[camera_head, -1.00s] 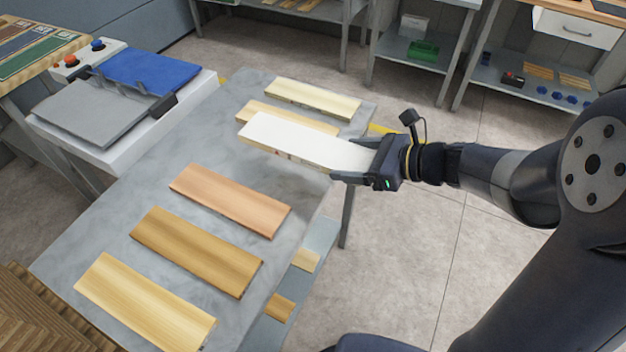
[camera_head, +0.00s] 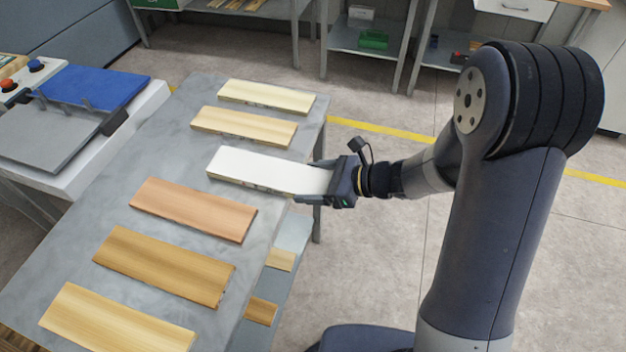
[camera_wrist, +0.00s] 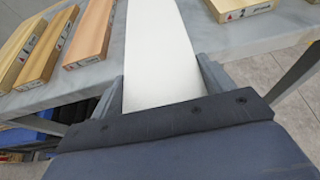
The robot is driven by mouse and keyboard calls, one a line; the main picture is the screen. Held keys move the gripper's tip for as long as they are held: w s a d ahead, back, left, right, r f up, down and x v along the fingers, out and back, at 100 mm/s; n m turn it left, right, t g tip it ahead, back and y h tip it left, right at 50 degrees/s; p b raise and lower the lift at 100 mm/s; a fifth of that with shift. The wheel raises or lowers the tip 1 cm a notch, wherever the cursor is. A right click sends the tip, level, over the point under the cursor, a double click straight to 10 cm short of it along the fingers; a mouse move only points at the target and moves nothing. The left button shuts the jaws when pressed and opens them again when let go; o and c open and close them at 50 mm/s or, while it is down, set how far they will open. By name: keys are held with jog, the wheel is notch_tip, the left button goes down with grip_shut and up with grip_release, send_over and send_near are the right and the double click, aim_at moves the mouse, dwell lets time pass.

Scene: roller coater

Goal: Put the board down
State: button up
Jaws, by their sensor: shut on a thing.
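A white board (camera_head: 262,171) is held by its right end in my gripper (camera_head: 322,184). It lies level over the grey table (camera_head: 80,228), between a pale wood board (camera_head: 243,126) and a reddish board (camera_head: 193,208). I cannot tell whether it touches the table top. In the wrist view the white board (camera_wrist: 160,60) runs away from me between the two fingers, with its near end hidden by my gripper's body. My gripper is shut on its long sides at the table's right edge.
Several other boards lie in a row, including a pale yellow one (camera_head: 266,97) at the back and a brown one (camera_head: 164,265) in front. A machine with a blue plate (camera_head: 95,86) stands left. A lower shelf (camera_head: 250,333) shows under the table's right edge.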

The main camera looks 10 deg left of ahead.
jog(key=shift+f+b, duration=0.25)
jog(key=shift+b, duration=0.05)
jog(key=o, duration=1.1)
jog(key=shift+r, duration=0.1)
jog(key=v, duration=1.1)
jog(key=shift+a, duration=0.1)
jog(key=x, duration=1.1)
